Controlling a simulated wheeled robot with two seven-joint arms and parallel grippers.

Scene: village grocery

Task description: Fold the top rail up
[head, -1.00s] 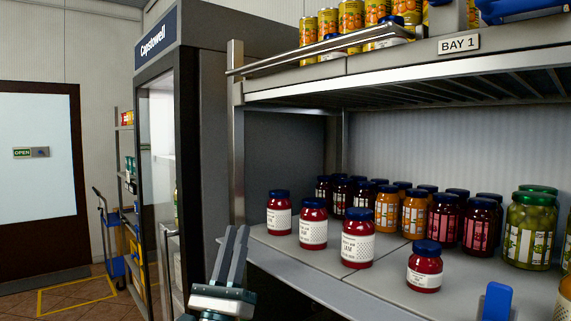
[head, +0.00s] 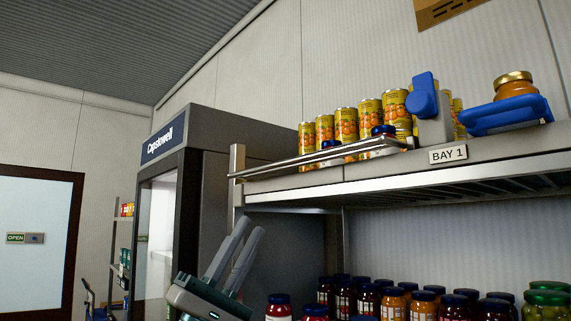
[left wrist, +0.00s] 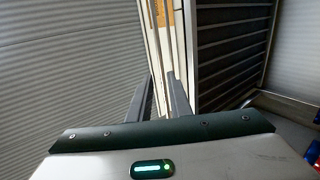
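The top rail (head: 320,157), a pair of thin metal bars, lies low along the front edge of the BAY 1 top shelf (head: 390,173), in front of the cans. Its left end is by the upright post. My left gripper (head: 254,226) is below the rail's left part, pointing up, with a narrow gap between its fingers. It looks empty and apart from the rail. In the left wrist view, the gripper's fingers (left wrist: 160,85) point toward thin bars that are probably the rail; the shelf's slatted underside is on the right. My right gripper is not in view.
Yellow cans (head: 346,124) stand behind the rail, with blue-lidded jars by it. A blue knob (head: 424,98) on a grey bracket and a blue tray (head: 506,114) holding a jar are further right. More jars (head: 395,303) stand on the lower shelf. A fridge (head: 215,135) stands left.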

